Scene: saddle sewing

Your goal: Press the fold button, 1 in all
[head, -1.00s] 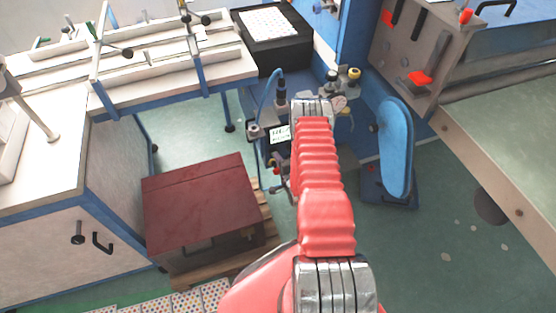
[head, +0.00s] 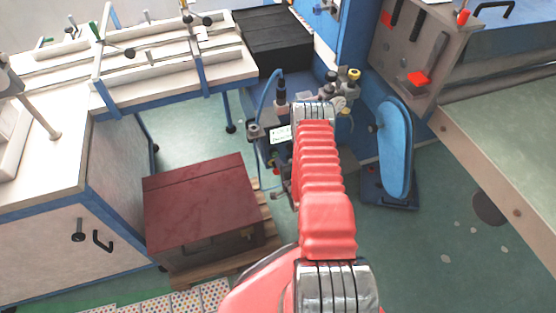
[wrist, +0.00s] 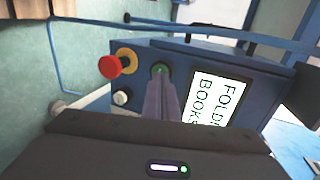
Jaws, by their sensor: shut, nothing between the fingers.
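The blue control panel (wrist: 200,55) carries a small round green-ringed button (wrist: 160,69), a red mushroom knob (wrist: 111,67) on a yellow collar and a white button (wrist: 121,97). A lit screen (wrist: 218,103) reading "FOLD BOOKS" is right of them. My gripper (wrist: 160,84) is shut and empty. Its fingertips reach the green button in the picture and partly cover it; I cannot tell whether they touch it. In the head view my arm hides much of the machine, and the gripper is not clear there. The screen (head: 281,134) shows left of my arm.
A dark red box (head: 200,205) sits on a wooden pallet at the left. A white workbench (head: 150,65) stands behind it. A blue padded pedal arm (head: 394,150) and a pale green table (head: 510,140) are at the right. A blue pipe (wrist: 60,80) runs beside the panel.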

